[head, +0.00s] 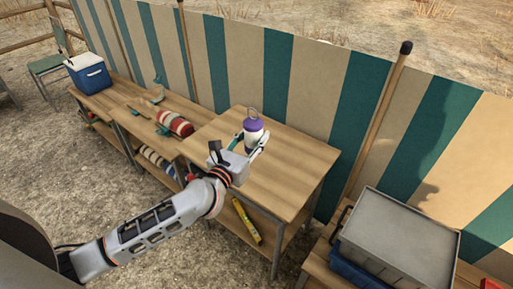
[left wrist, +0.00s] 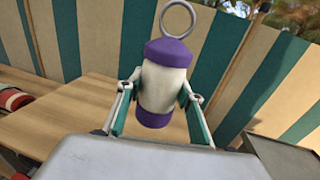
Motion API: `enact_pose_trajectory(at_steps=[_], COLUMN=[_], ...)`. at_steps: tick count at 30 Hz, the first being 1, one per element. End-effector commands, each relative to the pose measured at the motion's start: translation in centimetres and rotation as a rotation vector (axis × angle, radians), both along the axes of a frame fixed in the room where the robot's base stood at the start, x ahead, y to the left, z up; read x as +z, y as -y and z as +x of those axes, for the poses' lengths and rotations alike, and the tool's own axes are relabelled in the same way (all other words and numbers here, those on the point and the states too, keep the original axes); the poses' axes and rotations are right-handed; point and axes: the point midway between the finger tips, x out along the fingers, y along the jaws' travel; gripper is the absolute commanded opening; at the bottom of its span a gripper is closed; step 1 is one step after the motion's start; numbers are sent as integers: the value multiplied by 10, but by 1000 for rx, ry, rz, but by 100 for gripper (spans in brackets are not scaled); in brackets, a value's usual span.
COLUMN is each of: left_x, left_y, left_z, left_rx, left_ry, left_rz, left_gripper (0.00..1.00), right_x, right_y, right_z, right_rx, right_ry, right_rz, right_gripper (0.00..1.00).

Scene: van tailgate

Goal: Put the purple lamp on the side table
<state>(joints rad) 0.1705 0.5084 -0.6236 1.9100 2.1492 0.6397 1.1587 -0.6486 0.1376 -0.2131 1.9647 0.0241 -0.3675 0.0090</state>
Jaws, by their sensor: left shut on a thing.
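The purple lamp (head: 253,129) has a white body, purple top and base, and a metal ring on top. It is upright at the taller wooden side table (head: 290,178). My left gripper (head: 251,146) is shut on the lamp. In the left wrist view, the lamp (left wrist: 163,90) stands between the two fingers (left wrist: 157,108), with its ring up and its purple base showing below them. I cannot tell whether the base touches the table top. The wood surface (left wrist: 60,115) shows behind it. My right gripper is not in view.
A lower bench (head: 120,105) to the left holds a blue cooler (head: 88,72) and a striped roll (head: 175,123). A grey crate (head: 395,240) stands at the right. A yellow item (head: 246,222) lies on the shelf below. A striped windbreak (head: 300,75) with posts runs behind. The table's right part is clear.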

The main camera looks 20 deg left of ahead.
Motion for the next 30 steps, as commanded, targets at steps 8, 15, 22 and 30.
enact_pose_trajectory(at_steps=[8, 15, 22, 30], left_x=[36, 45, -8, -78], left_y=[-12, -21, -21, -21], left_z=[94, 121, 122, 121], left_rx=[-23, -21, -20, -19], left_ry=[9, 8, 0, -4], left_rz=[14, 12, 10, 9], left_gripper=[9, 9, 9, 9], right_x=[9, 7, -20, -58], right_y=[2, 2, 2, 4], right_z=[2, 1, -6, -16], right_rx=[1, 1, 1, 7], right_ry=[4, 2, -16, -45], right_rz=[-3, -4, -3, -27], right_gripper=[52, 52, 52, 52])
